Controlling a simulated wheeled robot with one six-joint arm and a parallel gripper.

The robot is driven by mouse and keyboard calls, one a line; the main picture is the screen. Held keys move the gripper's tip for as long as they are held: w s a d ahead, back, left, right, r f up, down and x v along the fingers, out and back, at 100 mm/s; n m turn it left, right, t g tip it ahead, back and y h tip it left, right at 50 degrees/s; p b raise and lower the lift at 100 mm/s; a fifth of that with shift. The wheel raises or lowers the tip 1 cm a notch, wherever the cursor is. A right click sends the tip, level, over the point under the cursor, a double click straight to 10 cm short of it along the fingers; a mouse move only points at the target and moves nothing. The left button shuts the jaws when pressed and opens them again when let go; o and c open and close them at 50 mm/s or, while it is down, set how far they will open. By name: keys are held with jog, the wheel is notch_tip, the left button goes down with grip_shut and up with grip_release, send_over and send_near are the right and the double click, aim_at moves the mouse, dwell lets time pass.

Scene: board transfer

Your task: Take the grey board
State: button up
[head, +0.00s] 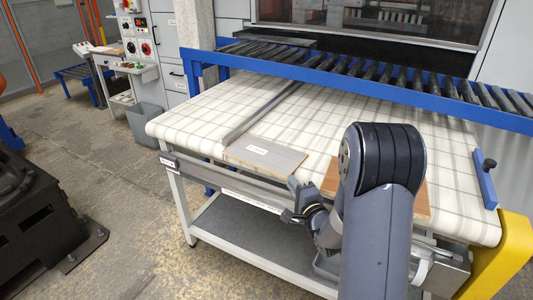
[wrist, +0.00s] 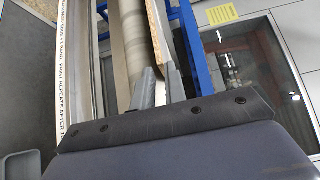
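The grey board (head: 265,151), with a small white label, lies flat on the checked belt table (head: 205,112) near its front edge. My gripper (head: 291,199) is just in front of that edge, by the board's right front corner. In the wrist view my gripper's two fingers (wrist: 160,83) stand apart. A board edge (wrist: 169,38) with a tan chipboard-like side runs up from beside the right finger. I cannot tell whether it reaches between the fingers. A brown board (head: 424,200) lies further right, partly hidden behind my arm.
A long grey bar (head: 262,112) lies on the belt from the grey board's left side to the back. A blue-framed roller conveyor (head: 390,84) runs behind the table. A blue stop (head: 484,180) stands at the right end. The left part of the belt is clear.

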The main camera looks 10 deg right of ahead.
aim_at(284, 171)
jog(key=shift+p+x, duration=0.6)
jog(key=shift+x, duration=2.6)
jog(key=shift+a+r, duration=0.1)
jog(key=shift+c, duration=0.5)
grip_shut()
jog(key=shift+r, duration=0.1)
notch_tip(284, 171, up, 16)
jog(key=p, duration=0.5)
